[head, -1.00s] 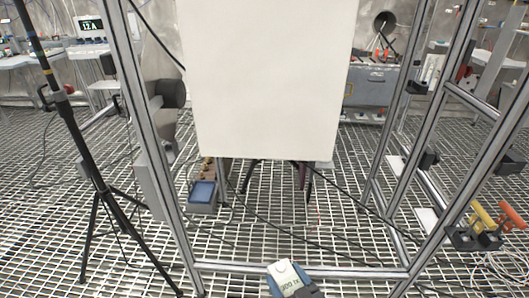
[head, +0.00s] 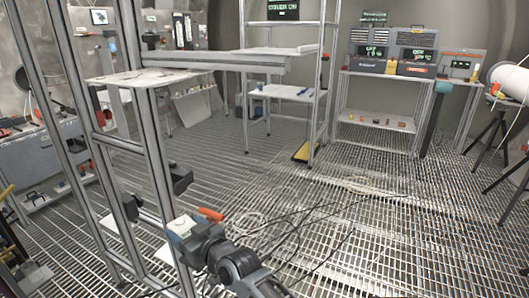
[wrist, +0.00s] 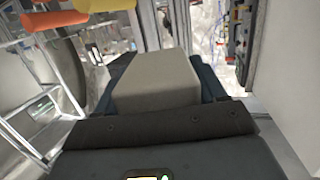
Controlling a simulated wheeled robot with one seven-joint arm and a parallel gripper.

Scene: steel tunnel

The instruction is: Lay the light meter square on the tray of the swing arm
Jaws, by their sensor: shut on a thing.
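The light meter appears as a pale block (head: 180,227) at the end of my arm, low in the head view. My gripper (head: 186,238) is shut on it. In the wrist view the block (wrist: 157,80) sits between the dark blue fingers, its plain beige side toward the camera; its display face is not seen there. A grey bar (head: 215,62) runs sideways from the metal frame, higher and farther off than my gripper. A pale, speckled flat plate (head: 135,77) lies by its left end. I cannot tell for sure which surface is the swing arm's tray.
Upright posts of the metal frame (head: 148,150) stand left of my gripper, with a black block (head: 181,179) on them. An orange handle (head: 211,214) is close beside the meter. Cables (head: 290,225) lie on the open grating to the right. Shelving (head: 385,90) stands behind.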

